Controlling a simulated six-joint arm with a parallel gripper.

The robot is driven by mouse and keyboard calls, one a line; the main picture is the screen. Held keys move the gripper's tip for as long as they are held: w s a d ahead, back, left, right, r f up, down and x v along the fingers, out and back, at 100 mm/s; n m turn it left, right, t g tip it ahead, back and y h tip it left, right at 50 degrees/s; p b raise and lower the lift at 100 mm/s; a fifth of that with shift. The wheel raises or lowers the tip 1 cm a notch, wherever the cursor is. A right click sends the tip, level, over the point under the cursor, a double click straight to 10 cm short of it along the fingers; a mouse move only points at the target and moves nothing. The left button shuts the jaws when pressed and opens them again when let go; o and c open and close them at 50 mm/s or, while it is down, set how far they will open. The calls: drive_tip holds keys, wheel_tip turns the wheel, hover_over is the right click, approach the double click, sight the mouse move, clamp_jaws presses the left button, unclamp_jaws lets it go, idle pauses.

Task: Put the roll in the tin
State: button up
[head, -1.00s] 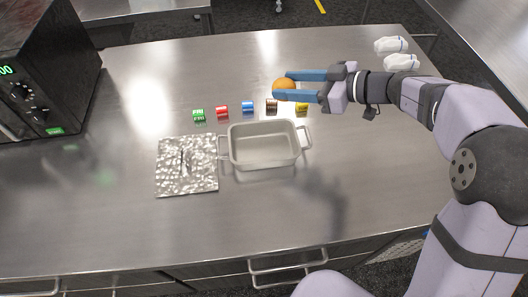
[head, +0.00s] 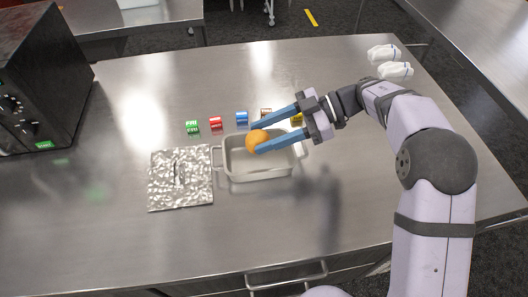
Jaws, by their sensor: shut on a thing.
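The roll (head: 256,141) is a round orange-brown ball between the blue fingers of my gripper (head: 266,137). My gripper is shut on it and reaches in from the right. The tin (head: 262,175) is a grey rectangular pan with a handle at each end, on the steel counter. In the picture the roll overlaps the left-middle of the tin's opening. It appears held above the tin, but its exact height is hard to tell. The fingers hide part of the tin's far rim and right side.
A crumpled foil sheet (head: 197,190) lies left of the tin. Behind it stand small green (head: 193,128), red (head: 216,124), blue (head: 242,119), brown and yellow items in a row. A black oven (head: 38,85) stands at left. Two white items (head: 396,71) lie at back right. The front counter is clear.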

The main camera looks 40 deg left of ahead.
sight(266, 161)
drive_tip(key=shift+f+p, duration=0.4)
drive_tip(key=shift+f, duration=3)
drive_tip(key=shift+f, duration=0.1)
drive_tip(key=o, duration=0.8)
drive_tip(key=shift+c, duration=0.2)
drive_tip(key=shift+w, duration=0.1)
drive_tip(key=b+v, duration=0.2)
drive_tip(key=v, duration=1)
